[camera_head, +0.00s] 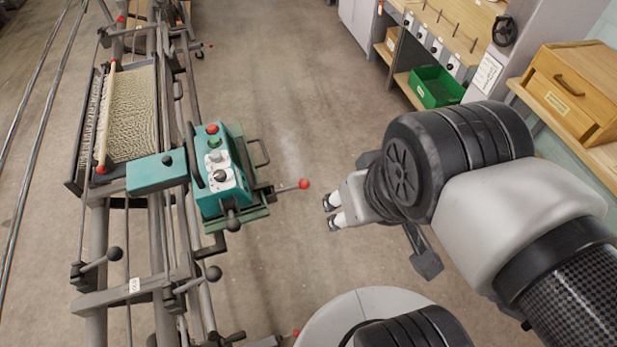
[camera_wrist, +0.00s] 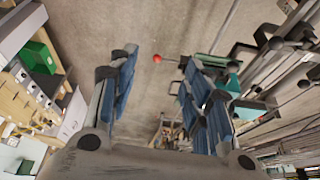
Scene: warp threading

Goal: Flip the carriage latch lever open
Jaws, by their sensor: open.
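The carriage (camera_head: 222,175) is a teal box with knobs on the loom-like frame, left of centre in the head view. A lever with a red ball tip (camera_head: 304,184) sticks out from its right side, roughly level. My gripper (camera_head: 331,211) is open and empty, just right of the red ball and a little lower in the picture, apart from it. In the wrist view, the red ball (camera_wrist: 158,58) shows beyond and between my open fingers (camera_wrist: 160,85), with the lever running right behind the right finger. Part of the carriage (camera_wrist: 232,85) shows past that finger.
The metal frame (camera_head: 97,235) with rails and black-knobbed handles fills the left. Wooden shelves with a green bin (camera_head: 436,86) and a wooden drawer box (camera_head: 575,90) stand at the upper right. The concrete floor between is clear.

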